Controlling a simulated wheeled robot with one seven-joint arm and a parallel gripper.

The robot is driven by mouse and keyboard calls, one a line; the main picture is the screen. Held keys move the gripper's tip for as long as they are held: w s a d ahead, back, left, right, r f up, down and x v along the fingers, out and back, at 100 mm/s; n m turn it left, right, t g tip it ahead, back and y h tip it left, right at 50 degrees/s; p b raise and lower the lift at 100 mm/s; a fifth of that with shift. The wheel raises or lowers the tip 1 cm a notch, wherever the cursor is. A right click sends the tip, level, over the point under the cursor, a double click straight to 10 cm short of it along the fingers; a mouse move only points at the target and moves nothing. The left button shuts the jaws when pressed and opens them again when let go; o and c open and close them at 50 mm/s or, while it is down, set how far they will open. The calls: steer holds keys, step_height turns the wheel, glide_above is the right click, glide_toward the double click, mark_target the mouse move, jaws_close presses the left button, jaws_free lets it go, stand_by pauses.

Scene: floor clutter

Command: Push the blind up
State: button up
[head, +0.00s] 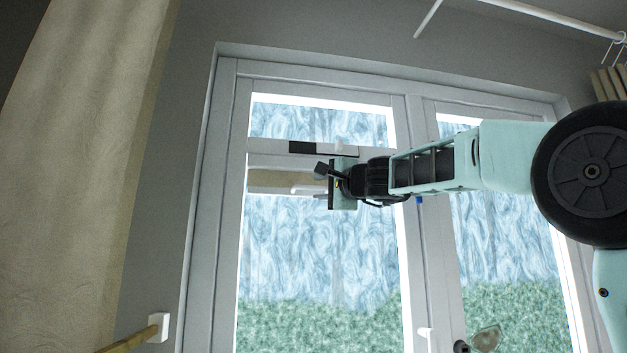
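The blind (275,181) shows as a beige horizontal band with pale rails above and below it, across the upper part of the left window pane. Clear glass shows above and below this band. My gripper (322,182) is in front of the right half of the band. It hides part of the blind, and I cannot tell whether it touches it. Its fingers are small and seen from behind and below, so their opening is unclear. A small pale piece, perhaps a handle (305,190), shows just left of the gripper at the lower rail.
A beige curtain (85,170) hangs at the left. The right window pane (495,250) is partly behind my arm. A white curtain rod (550,15) runs at the upper right.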

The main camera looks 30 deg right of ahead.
mark_target(315, 187)
steer(key=shift+p+x, duration=0.6)
steer(key=shift+x, duration=1.4)
jaws_close()
step_height(315, 187, up, 5)
steer(key=p, duration=0.4)
steer(key=shift+f, duration=0.1)
steer(key=shift+s, duration=0.15)
jaws_free()
